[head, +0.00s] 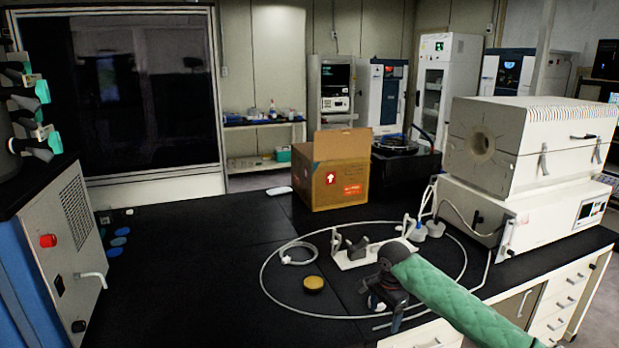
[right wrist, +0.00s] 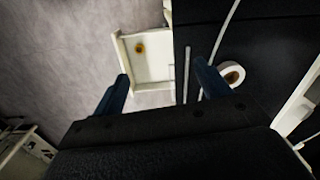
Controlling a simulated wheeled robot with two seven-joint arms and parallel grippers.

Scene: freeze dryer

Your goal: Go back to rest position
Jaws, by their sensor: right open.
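My right gripper (head: 386,300) hangs at the front edge of the black bench (head: 200,285), its arm in a green quilted sleeve coming in from the lower right. In the right wrist view its two dark fingers (right wrist: 163,82) are spread apart with nothing between them. Below them that view shows the bench edge, the floor and an open white drawer (right wrist: 123,62) with a small yellow round object (right wrist: 140,48) inside. My left gripper is not in view.
A yellow-topped disc (head: 313,284) and a white stand (head: 367,254) lie within a loop of white tube (head: 268,264). A cardboard box (head: 335,184) stands behind; a tube furnace (head: 525,150) is at right. Freeze-dryer-like equipment (head: 65,250) stands at left. The bench's left middle is clear.

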